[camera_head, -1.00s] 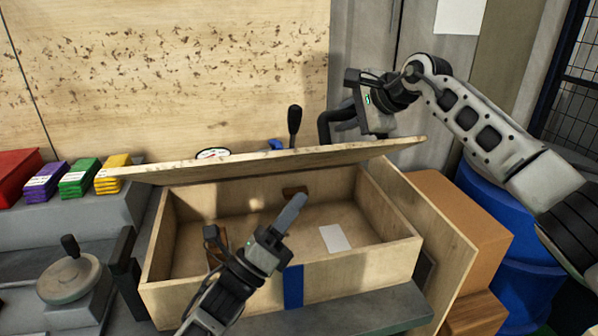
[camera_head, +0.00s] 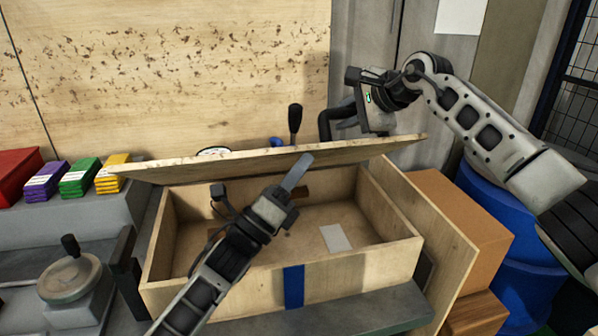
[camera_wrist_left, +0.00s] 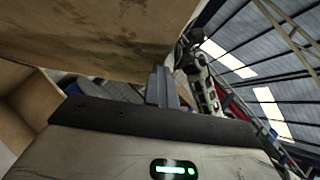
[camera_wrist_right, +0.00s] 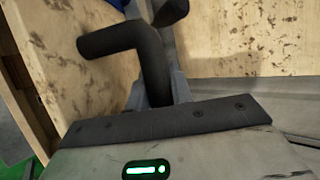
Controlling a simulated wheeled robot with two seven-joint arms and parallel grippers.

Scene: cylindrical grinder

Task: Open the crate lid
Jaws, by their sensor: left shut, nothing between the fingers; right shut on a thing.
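The wooden crate (camera_head: 355,270) stands open at the front, with a blue stripe on its front wall. Its lid (camera_head: 270,160) is partly raised and tilted above the back of the crate. My left gripper (camera_head: 297,172) is shut and empty, over the crate; its tips overlap the lid's front edge in the head view. In the left wrist view the lid's underside (camera_wrist_left: 100,30) is above the fingers; contact is unclear. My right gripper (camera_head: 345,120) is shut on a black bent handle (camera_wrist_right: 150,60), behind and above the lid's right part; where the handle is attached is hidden.
Inside the crate lie a white card (camera_head: 335,238) and a small brown block (camera_head: 300,192). Coloured packs (camera_head: 80,178) and a handwheel (camera_head: 70,276) are at left. A cardboard box (camera_head: 460,220) and blue barrels (camera_head: 510,230) are at right.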

